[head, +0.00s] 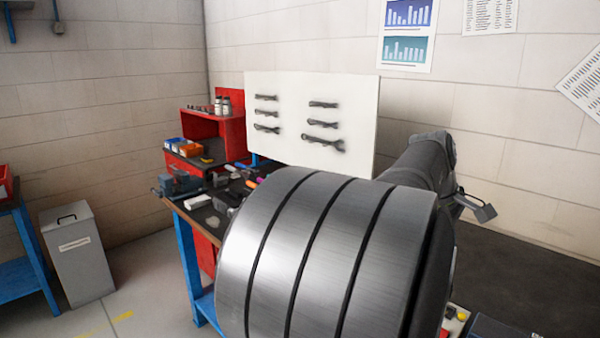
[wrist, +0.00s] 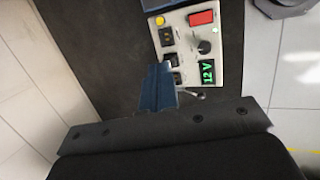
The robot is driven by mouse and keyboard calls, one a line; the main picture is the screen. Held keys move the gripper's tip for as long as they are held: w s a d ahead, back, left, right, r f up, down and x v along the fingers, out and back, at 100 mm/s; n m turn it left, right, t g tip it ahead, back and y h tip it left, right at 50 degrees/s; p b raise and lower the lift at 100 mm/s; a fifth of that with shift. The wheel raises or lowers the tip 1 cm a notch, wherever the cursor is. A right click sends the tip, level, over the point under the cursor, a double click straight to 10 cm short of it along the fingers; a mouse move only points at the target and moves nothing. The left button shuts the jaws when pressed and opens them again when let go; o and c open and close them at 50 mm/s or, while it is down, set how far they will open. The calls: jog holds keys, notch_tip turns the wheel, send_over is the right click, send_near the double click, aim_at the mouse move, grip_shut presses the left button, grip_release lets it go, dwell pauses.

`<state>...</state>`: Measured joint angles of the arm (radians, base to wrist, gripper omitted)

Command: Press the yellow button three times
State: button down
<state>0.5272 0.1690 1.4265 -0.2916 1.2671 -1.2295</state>
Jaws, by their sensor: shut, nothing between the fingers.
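The yellow button (wrist: 159,20) is a small round knob near the upper left corner of a pale control panel (wrist: 222,45) in the wrist view. My gripper (wrist: 158,70) shows there with its dark blue fingers shut and empty. The fingertips are at the panel's left edge in the picture, below the yellow button and apart from it in the image. Their height above the panel is hard to tell. In the head view the yellow button (head: 462,316) shows at the bottom right, and my own arm hides much of the panel.
A dark blue object (wrist: 160,4) lies beyond the panel's edge. A cluttered workbench (head: 190,215) stands left of my arm in the head view.

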dwell(0.4)
jog(key=m+t+y, duration=0.7)
jog(key=m+y, duration=0.1)
jog(key=m, duration=0.5)
send_over(462, 316)
notch_tip(462, 316, down, 10)
jog(key=shift+s+d+f, duration=0.2)
jog(key=shift+s+d, duration=0.1)
jog(key=shift+s, duration=0.05)
jog(key=shift+f, duration=0.1)
jog(key=shift+f, duration=4.35)
jog(key=shift+f, duration=0.4)
